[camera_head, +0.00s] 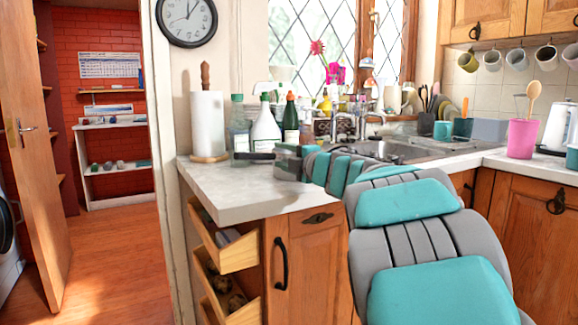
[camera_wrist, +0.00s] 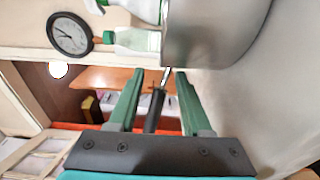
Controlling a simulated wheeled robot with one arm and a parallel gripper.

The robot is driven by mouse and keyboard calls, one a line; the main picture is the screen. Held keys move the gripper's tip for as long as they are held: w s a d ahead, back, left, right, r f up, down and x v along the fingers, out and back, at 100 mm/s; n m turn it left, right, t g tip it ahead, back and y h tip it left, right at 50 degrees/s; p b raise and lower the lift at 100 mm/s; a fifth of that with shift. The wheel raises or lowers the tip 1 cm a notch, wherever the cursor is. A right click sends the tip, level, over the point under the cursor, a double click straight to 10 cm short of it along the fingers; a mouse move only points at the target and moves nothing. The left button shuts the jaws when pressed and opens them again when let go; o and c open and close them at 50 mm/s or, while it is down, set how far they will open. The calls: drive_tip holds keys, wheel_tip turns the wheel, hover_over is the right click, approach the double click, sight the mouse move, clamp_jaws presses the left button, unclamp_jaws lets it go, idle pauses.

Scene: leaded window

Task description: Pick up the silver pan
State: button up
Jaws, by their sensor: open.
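The silver pan (camera_wrist: 215,35) shows large at the upper right of the wrist view, lying on the pale counter. Its handle, dark with a metal stem, runs down from the pan between the fingers of my gripper (camera_wrist: 160,74). The two green fingers stand apart on either side of the handle, and I see a gap between them and it. In the head view my arm reaches over the counter's left part. The pan cannot be made out clearly there, and a dark bar near the arm's end may be its handle.
Several bottles (camera_head: 264,125) and a paper towel roll (camera_head: 207,122) stand on the counter (camera_head: 225,190) close behind my arm's end. Open drawers (camera_head: 232,252) jut out below the counter's left end. The sink (camera_head: 405,150) lies to the right. The floor at left (camera_head: 110,265) is clear.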

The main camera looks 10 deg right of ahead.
drive_tip(key=shift+f+x, duration=0.2)
drive_tip(key=shift+x, duration=1.15)
drive_tip(key=shift+f+x, duration=0.2)
drive_tip(key=shift+x, duration=1.15)
drive_tip(key=shift+d, duration=0.1)
drive_tip(key=shift+c, duration=0.2)
clamp_jaws()
